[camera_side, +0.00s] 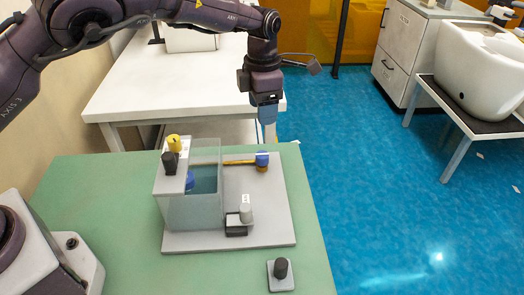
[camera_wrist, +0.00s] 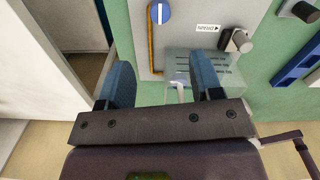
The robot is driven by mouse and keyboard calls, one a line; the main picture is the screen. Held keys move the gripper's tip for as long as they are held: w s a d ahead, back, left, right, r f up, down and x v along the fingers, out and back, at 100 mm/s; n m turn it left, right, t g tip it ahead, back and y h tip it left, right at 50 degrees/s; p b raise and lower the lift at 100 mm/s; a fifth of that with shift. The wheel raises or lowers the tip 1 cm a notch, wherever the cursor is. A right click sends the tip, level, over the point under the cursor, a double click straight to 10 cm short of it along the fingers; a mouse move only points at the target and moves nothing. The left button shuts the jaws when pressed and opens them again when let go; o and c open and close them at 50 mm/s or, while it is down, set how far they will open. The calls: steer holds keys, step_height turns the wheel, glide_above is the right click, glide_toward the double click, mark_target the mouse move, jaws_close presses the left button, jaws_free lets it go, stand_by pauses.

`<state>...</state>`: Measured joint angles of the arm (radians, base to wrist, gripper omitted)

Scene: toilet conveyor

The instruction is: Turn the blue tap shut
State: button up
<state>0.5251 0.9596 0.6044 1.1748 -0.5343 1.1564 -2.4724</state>
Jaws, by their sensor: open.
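The blue tap (camera_side: 262,158) is a small round knob on a brass-coloured fitting, at the far right of the grey base plate. A brass pipe (camera_side: 238,162) runs from it to the clear tank. In the wrist view the blue tap (camera_wrist: 160,12) is at the top, with a white stripe across its face running roughly along the pipe. My gripper (camera_side: 267,112) hangs above the tap in the side view, fingers pointing down, apart from it. In the wrist view my gripper (camera_wrist: 163,78) is open, with nothing held between its two blue fingers.
The clear tank (camera_side: 190,210) stands on the base plate (camera_side: 270,225), with yellow (camera_side: 173,143) and black (camera_side: 169,163) knobs on top. A grey knob (camera_side: 246,213) stands at the plate's front. A separate black knob (camera_side: 281,268) is nearer the camera. The green table is otherwise largely clear.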

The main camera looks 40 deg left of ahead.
mark_target(262, 154)
steer(key=shift+n, duration=0.4)
step_height(262, 154, down, 13)
steer(key=c, duration=0.9)
